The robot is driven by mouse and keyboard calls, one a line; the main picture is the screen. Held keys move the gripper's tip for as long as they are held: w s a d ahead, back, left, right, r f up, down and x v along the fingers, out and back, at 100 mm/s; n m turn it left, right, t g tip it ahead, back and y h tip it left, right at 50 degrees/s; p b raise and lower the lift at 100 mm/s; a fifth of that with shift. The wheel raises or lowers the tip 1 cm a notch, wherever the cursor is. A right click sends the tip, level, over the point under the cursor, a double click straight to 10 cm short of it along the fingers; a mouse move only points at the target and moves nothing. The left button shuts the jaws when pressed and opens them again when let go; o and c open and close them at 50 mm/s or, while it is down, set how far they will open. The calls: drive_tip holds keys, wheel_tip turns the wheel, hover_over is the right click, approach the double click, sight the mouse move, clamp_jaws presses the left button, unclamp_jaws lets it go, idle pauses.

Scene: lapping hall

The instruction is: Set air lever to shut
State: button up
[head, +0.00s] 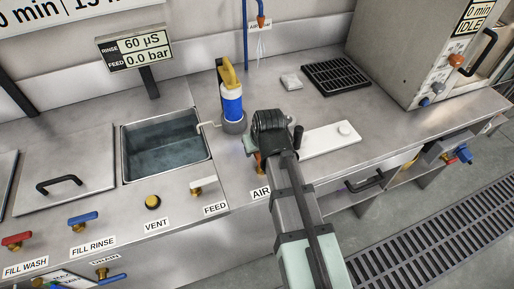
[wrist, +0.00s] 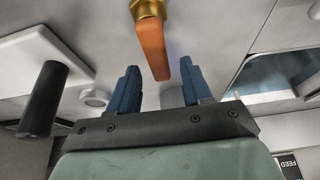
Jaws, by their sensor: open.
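The air lever (wrist: 153,45) is an orange handle on a brass fitting (wrist: 147,9) in the wrist view. It points from the fitting toward my gripper, slightly slanted. My gripper (wrist: 160,68) is open, with one dark blue finger on each side of the lever's free end. Gaps show between the lever and both fingers. In the head view, a bit of orange (head: 258,160) shows beside my gripper above the AIR label (head: 261,192). My arm hides most of the lever and the fingertips there.
A white-handled FEED valve (head: 203,184) and a VENT knob (head: 153,202) lie to the left, below the sink (head: 166,150). A blue-and-white bottle (head: 231,97) stands behind my gripper. A white board (head: 328,140) lies to the right. The display (head: 134,51) reads 0.0 bar.

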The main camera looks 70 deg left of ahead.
clamp_jaws()
idle(0.3)
idle(0.3)
